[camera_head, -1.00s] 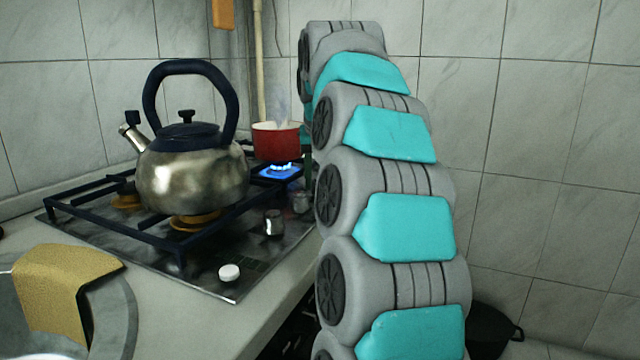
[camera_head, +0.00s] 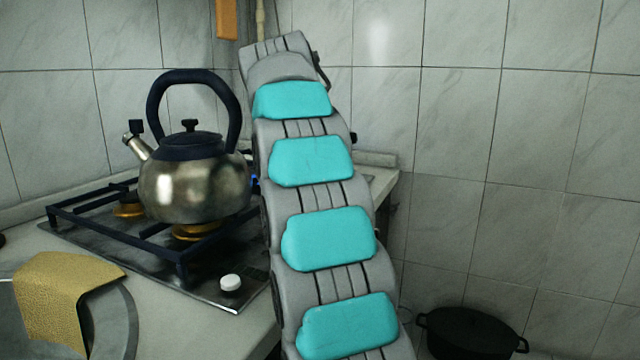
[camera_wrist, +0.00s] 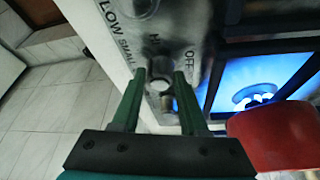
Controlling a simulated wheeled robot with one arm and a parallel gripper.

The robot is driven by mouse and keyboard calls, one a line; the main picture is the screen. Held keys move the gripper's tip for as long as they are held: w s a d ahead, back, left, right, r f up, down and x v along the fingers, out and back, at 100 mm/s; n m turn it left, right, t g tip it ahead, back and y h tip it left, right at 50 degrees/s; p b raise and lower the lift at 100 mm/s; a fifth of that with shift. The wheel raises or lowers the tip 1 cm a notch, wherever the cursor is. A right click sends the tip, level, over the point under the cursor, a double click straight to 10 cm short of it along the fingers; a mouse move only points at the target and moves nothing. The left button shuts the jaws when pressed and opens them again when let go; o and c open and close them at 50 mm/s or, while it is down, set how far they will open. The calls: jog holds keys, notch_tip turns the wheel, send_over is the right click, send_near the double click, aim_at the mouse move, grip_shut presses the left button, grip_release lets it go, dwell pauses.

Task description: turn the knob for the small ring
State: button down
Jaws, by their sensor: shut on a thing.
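In the wrist view, my gripper (camera_wrist: 160,78) has its two green fingers on either side of a metal knob (camera_wrist: 160,87) on the steel hob panel and is shut on it. Printed words, partly "LOW", "SMALL" and "OFF", show beside the knob. The lit small ring (camera_wrist: 258,97) burns with a blue flame to the right. A red pot (camera_wrist: 275,137) sits close to that flame, partly out of frame. In the head view my arm hides my gripper, the knob and the red pot.
A white knob (camera_head: 230,283) sits at the hob's front. A yellow cloth (camera_head: 60,290) hangs over the sink edge. A black pot (camera_head: 470,333) is low at right.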

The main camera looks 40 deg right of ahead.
jog(key=shift+m, duration=0.3)
dwell(0.4)
jog(key=shift+c, duration=2.1)
grip_release()
